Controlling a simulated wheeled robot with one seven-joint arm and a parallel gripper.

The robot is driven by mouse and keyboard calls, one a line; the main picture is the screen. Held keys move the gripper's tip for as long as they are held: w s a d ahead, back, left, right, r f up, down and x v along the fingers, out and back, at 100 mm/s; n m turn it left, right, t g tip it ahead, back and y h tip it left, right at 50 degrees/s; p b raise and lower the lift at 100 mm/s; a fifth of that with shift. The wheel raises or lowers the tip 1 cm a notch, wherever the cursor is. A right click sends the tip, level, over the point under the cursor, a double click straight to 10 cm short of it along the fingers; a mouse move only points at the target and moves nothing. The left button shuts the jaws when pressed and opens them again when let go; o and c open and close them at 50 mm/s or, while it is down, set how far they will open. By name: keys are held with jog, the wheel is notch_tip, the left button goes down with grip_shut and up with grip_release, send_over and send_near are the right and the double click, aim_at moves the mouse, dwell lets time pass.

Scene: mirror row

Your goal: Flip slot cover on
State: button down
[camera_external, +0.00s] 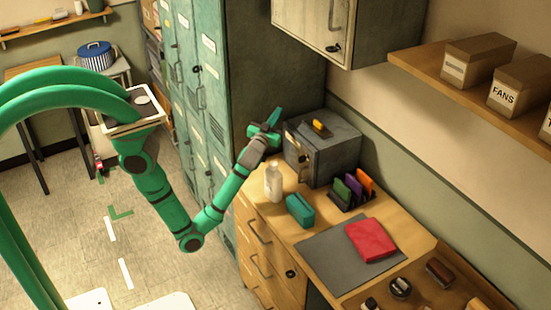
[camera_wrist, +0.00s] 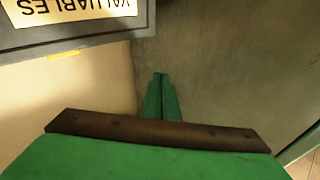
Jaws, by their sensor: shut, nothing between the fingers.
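A grey metal box (camera_external: 325,150) stands at the back of the wooden desk, beside the green lockers. A small orange-yellow piece with a dark part (camera_external: 320,128) is on its top; I cannot tell whether this is the slot cover or how it sits. In the wrist view, an upside-down "VALUABLES" label (camera_wrist: 70,10) is on a grey surface at the upper left, with a yellow sliver (camera_wrist: 64,54) at its lower edge. My gripper (camera_external: 275,116) is up at the left side of the box, apart from the orange piece. Its green fingertips (camera_wrist: 160,82) are together and empty.
A pale bottle (camera_external: 273,183), a teal case (camera_external: 300,211) and a rack of coloured folders (camera_external: 352,189) stand in front of the box. Green lockers (camera_external: 200,90) are close behind my gripper. A wall cabinet (camera_external: 325,28) hangs above.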

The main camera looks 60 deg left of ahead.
jog(key=w+d+r+n+g, duration=0.2)
jog(key=w+r+n+g, duration=0.1)
jog(key=r+n+g, duration=0.3)
jog(key=s+d+r+n+g+h, duration=0.1)
jog(key=s+d+n+g+h, duration=0.1)
jog(key=d+n+g+h, duration=0.2)
jog(key=d+n+h, duration=0.1)
jog(key=d+h, duration=0.2)
jog(key=d, duration=0.5)
jog(key=shift+d+g, duration=0.3)
jog(key=shift+d, duration=0.05)
jog(key=shift+s+r, duration=0.1)
send_near(314, 127)
notch_tip(314, 127, down, 4)
jog(key=s+a, duration=0.2)
jog(key=w, duration=0.3)
jog(key=shift+w+r, duration=0.1)
jog(key=shift+w, duration=0.65)
